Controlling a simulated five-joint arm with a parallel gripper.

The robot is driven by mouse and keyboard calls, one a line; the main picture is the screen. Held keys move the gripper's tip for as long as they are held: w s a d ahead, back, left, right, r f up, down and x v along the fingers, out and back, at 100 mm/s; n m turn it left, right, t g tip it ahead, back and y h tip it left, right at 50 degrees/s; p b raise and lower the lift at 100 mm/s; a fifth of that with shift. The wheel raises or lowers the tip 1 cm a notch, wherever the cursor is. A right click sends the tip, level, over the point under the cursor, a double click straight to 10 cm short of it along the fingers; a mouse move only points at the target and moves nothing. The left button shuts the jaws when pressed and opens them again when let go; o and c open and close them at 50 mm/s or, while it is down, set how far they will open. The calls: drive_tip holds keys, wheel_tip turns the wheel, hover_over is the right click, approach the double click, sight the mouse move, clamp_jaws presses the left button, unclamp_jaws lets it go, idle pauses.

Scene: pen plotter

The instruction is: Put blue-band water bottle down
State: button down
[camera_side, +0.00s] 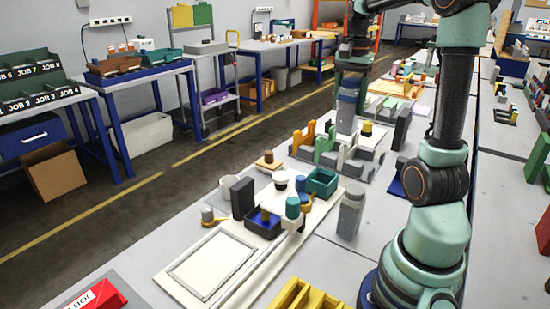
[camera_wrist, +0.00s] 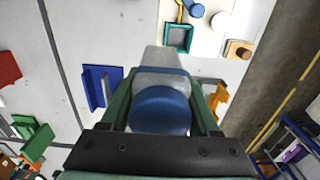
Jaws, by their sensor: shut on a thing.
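My gripper (camera_side: 350,77) is shut on the blue-band water bottle (camera_side: 347,108), a pale translucent bottle held upright below it in the side view. In the wrist view, the gripper (camera_wrist: 161,95) has one green finger on each side of the bottle. The bottle's round blue top (camera_wrist: 160,112) faces the camera, and its pale body (camera_wrist: 166,62) extends away beyond it. The bottle's lower end is near several blocks in the side view. I cannot tell whether its base touches the table.
A grey bottle (camera_side: 351,212) stands on the table nearer the camera. The plotter board (camera_side: 174,277) has a teal tray (camera_side: 322,182) and several small items. Green (camera_side: 326,146) and orange (camera_side: 305,137) blocks stand close to the held bottle. A blue bracket (camera_wrist: 101,88) lies left in the wrist view.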

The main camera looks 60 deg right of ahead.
drive_tip(key=s+f, duration=0.2)
drive_tip(key=s, duration=0.6)
drive_tip(key=f, duration=1.9)
drive_tip(key=shift+s+a+f, duration=0.25)
drive_tip(key=shift+a+f, duration=0.05)
drive_tip(key=shift+a, duration=0.05)
drive_tip(key=shift+f, duration=0.1)
drive_tip(key=shift+c, duration=0.6)
unclamp_jaws()
